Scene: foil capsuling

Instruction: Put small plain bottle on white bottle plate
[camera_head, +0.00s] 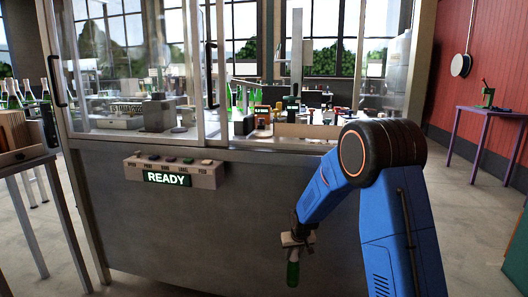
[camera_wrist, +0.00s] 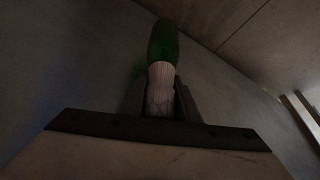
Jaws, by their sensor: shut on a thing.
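I cannot pick out the white bottle plate for certain in either view.
A glass-sided cabinet (camera_head: 255,215) fills the middle, with equipment and green bottles (camera_head: 240,98) inside. A button box with a lit READY sign (camera_head: 167,179) sticks out from its front. A side table (camera_head: 25,160) stands at left, a purple table (camera_head: 490,112) at far right.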

